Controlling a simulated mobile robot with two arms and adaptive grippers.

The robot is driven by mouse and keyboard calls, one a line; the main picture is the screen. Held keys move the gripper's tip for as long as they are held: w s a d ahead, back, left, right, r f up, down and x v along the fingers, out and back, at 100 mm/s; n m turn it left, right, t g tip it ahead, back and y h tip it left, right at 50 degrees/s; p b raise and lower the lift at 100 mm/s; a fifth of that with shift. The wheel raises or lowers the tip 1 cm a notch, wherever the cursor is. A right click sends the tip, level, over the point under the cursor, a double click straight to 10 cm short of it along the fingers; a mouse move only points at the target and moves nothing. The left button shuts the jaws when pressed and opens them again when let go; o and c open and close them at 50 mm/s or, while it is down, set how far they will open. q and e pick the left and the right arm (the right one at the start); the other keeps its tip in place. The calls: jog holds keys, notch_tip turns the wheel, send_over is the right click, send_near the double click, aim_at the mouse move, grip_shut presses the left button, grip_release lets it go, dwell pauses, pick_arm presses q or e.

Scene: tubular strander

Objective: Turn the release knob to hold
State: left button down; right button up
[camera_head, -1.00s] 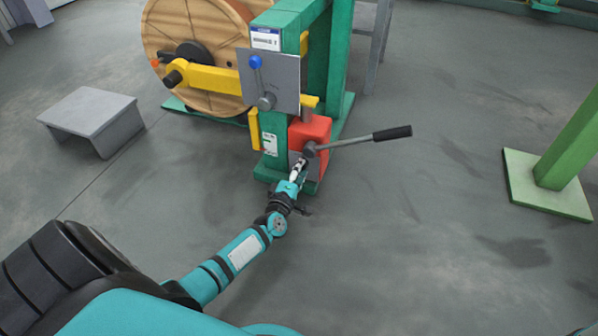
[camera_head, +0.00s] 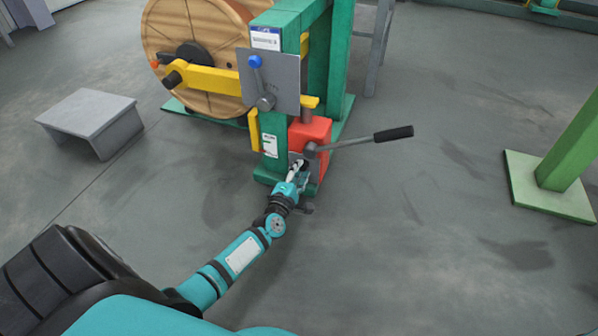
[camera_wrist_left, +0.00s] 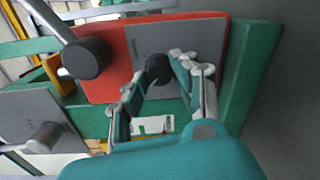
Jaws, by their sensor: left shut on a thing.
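The release knob (camera_wrist_left: 158,67) is a small dark round knob on a grey plate (camera_wrist_left: 152,43) on the red block, in the left wrist view. My left gripper (camera_wrist_left: 160,76) has its two fingers on either side of the knob and is shut on it. In the head view my left gripper (camera_head: 298,170) reaches the front of the red block (camera_head: 311,131) from below, and its fingers hide the knob. Any hold marking is too small to read. My right gripper is not in view.
A long lever with a black grip (camera_head: 393,133) sticks out right from the red block. A grey plate with a blue-knobbed lever (camera_head: 255,62) is above, beside a wooden reel (camera_head: 190,60). A grey step (camera_head: 90,115) stands left.

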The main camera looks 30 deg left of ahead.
pick_arm(q)
jog(key=shift+f, duration=0.1)
jog(key=c, duration=1)
grip_release()
jog(key=shift+c, duration=0.2)
